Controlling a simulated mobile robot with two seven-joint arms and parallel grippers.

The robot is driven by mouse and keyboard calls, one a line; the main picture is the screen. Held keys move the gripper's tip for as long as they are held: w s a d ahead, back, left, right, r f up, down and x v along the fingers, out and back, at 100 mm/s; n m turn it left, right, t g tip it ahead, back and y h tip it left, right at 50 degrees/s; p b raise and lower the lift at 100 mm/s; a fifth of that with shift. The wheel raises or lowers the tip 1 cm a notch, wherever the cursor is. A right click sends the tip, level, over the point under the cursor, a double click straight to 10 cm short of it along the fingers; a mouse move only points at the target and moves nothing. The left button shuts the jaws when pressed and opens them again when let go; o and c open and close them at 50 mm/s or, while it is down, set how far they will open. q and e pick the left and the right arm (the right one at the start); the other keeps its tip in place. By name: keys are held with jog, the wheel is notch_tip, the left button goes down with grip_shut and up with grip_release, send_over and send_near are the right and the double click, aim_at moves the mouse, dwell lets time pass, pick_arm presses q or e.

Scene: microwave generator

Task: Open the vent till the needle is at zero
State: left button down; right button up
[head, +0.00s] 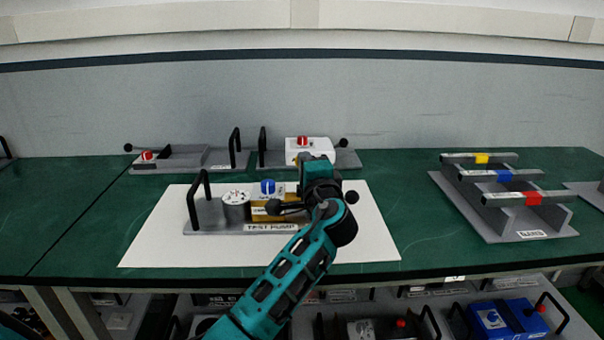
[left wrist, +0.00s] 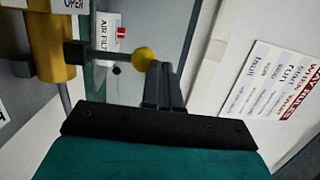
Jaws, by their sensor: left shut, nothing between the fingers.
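The test pump (head: 215,226) stands on a white sheet in the head view, with a round white gauge (head: 236,206), a blue knob (head: 267,187) and a gold block (head: 259,214). The gauge's needle is too small to read. My left gripper (head: 320,188) is over the pump's right end; its fingertips are hidden there. In the left wrist view my left gripper (left wrist: 158,72) is shut and empty. A yellow ball (left wrist: 144,58) on a dark lever from a yellow cylinder (left wrist: 50,45) is at its fingertips. I cannot tell whether they touch. My right gripper is not in view.
Fixtures with red knobs (head: 147,156) (head: 303,141) stand behind the pump. A grey rack of bars (head: 505,214) stands at the right. The pump's black handle (head: 205,190) rises at its left end. Green table (head: 390,185) is clear between sheet and rack. A rules sign (left wrist: 270,80) shows in the wrist view.

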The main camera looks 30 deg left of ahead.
pick_arm(q)
jog(key=shift+w+d+b+x, duration=0.15)
jog(key=shift+x, duration=0.85)
jog(key=shift+w+d+b+x, duration=0.1)
jog(key=shift+d+b+x, duration=0.1)
jog(key=shift+x, duration=0.85)
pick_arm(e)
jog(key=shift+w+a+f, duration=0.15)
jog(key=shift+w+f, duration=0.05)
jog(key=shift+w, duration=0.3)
pick_arm(q)
jog(key=shift+r, duration=0.2)
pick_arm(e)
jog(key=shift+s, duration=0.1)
